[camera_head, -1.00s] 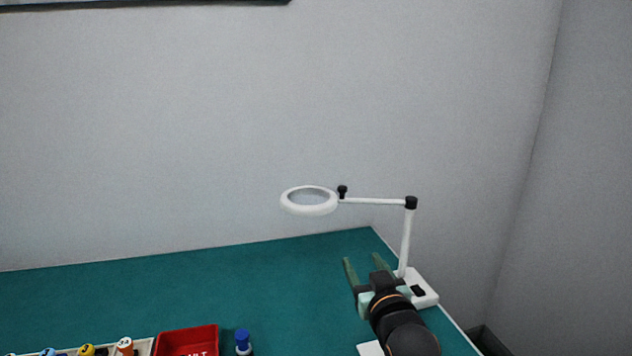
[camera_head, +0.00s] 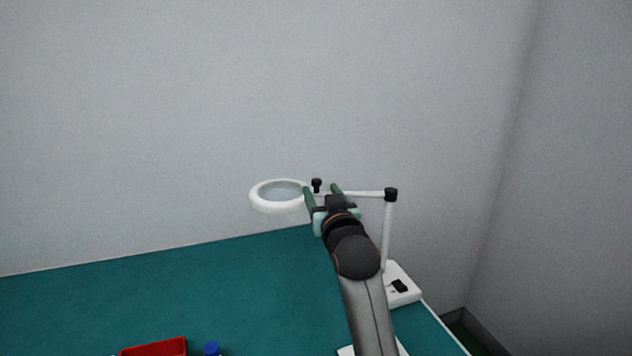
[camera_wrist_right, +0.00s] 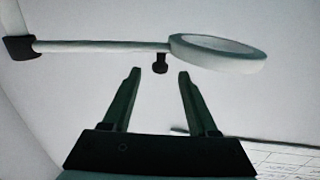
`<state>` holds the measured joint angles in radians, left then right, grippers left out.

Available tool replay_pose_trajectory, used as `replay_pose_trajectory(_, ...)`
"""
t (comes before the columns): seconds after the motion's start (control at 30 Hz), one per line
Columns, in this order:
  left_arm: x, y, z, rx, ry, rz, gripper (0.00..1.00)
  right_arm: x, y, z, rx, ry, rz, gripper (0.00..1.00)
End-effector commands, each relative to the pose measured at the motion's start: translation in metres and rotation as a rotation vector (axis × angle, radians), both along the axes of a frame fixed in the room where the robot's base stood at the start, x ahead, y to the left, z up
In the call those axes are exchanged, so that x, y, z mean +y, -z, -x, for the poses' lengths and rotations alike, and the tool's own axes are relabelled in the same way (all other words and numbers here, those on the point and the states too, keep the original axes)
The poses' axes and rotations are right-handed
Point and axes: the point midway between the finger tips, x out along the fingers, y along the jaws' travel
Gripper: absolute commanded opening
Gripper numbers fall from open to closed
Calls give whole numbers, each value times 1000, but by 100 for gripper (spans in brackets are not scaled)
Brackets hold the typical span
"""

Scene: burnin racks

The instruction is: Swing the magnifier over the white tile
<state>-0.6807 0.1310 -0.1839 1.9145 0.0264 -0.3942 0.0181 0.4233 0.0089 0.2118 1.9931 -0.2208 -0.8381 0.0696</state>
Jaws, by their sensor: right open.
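The magnifier has a white ring lens (camera_head: 280,196), a thin white arm and a black knob (camera_head: 317,185) beside the ring. My right gripper (camera_head: 321,189) is open at the level of the magnifier's arm. In the right wrist view the knob (camera_wrist_right: 160,63) lines up between my open fingertips (camera_wrist_right: 159,72), just beyond them; I cannot tell whether they touch. The lens ring (camera_wrist_right: 218,52) is to the right there. A flat white piece (camera_head: 345,351), perhaps the white tile, shows at the bottom edge, mostly hidden by my right arm. My left gripper is out of view.
The magnifier's post (camera_head: 387,235) rises from a white base (camera_head: 402,290) near the right edge of the green bench (camera_head: 230,280). A red bin (camera_head: 155,348) and a blue-capped bottle (camera_head: 211,349) are at the bottom. The wall is behind; the bench middle is clear.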

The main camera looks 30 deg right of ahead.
Motion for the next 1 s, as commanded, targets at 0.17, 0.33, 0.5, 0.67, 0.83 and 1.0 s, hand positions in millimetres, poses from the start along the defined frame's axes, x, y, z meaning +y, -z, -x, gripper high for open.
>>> replay_pose_trajectory(0.17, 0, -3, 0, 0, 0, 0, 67, -10, -1, -27, 1, 0, 1, 59)
replay_pose_trajectory(0.33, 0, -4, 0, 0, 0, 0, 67, -16, 0, -43, 0, -1, 0, 59)
replay_pose_trajectory(0.5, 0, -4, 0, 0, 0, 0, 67, -19, 0, -49, 0, -1, 0, 59)
replay_pose_trajectory(0.67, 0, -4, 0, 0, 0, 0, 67, -19, 0, -50, 0, -1, 0, 59)
replay_pose_trajectory(0.83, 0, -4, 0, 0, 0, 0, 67, -19, 0, -50, 0, -1, 0, 54)
replay_pose_trajectory(1.0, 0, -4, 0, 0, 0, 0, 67, -19, 0, -50, 0, -1, 0, 34)
